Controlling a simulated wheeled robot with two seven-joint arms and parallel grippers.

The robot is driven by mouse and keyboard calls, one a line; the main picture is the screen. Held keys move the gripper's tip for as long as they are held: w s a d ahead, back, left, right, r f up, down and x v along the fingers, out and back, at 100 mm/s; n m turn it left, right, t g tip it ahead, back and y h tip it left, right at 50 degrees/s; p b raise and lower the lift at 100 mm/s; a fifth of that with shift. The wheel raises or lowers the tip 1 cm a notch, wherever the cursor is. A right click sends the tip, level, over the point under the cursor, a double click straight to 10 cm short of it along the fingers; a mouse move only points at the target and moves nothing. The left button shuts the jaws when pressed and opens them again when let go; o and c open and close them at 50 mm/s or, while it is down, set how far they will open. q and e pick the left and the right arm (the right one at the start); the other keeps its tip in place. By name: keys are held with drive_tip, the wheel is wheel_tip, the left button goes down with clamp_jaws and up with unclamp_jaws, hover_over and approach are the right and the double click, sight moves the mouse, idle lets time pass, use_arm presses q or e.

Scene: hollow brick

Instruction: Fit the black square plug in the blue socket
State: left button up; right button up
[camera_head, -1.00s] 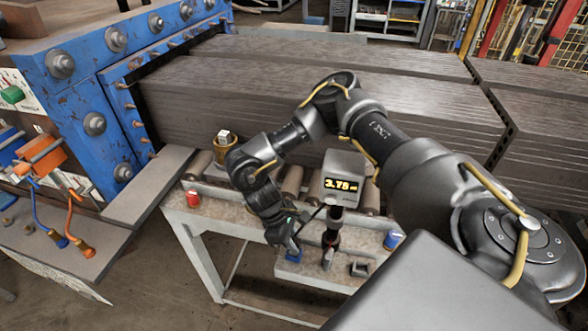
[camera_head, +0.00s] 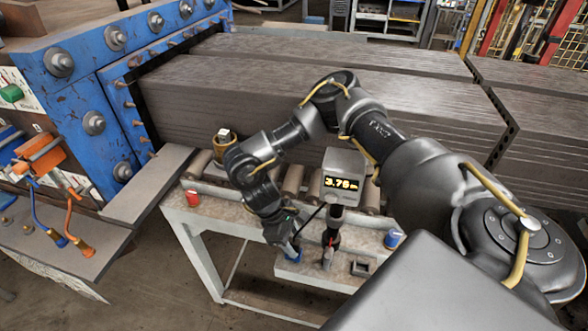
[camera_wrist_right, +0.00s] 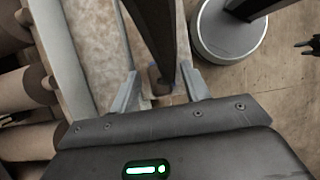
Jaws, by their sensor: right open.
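My right gripper (camera_head: 291,250) points down at the front ledge of the bench in the head view. It is open; its two pale fingers show apart in the wrist view (camera_wrist_right: 161,92). A dark, bar-like piece (camera_wrist_right: 152,35), probably the black plug with its lead, comes down between the fingers and ends near the ledge. A bit of the blue socket (camera_head: 294,257) shows at the fingertips in the head view. The fingers hide most of it, and I cannot tell whether the plug is inside it. My left gripper is not in view.
A gauge with a lit display (camera_head: 343,181) stands on a post just right of my gripper. A dark square holder (camera_head: 360,268) and a blue cup (camera_head: 393,238) are further right. A red cup (camera_head: 192,197) is at the left, and rollers and stacked bricks lie behind.

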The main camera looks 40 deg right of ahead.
drive_tip(key=b+v, duration=0.2)
drive_tip(key=v, duration=0.8)
drive_tip(key=shift+b, duration=0.35)
